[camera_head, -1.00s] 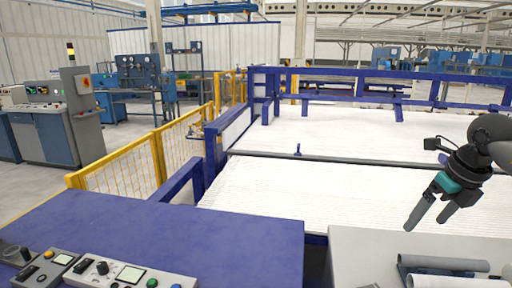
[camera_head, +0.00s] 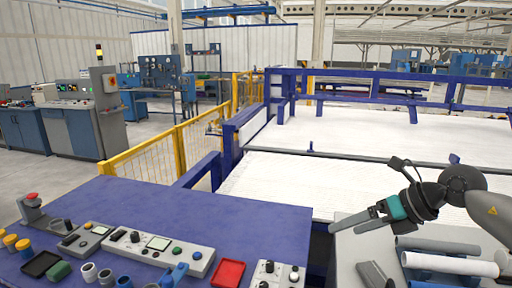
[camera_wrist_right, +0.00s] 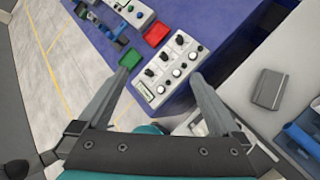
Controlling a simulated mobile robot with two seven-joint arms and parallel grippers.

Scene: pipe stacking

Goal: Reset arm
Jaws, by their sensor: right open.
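My left gripper is in neither view.
A white pipe (camera_head: 450,264) and a grey-blue pipe (camera_head: 436,245) lie on the grey table beside a grey block (camera_head: 376,275). The desk holds a red tray (camera_head: 228,273) and a long control panel (camera_head: 150,246). A yellow fence (camera_head: 150,157) stands behind the desk.

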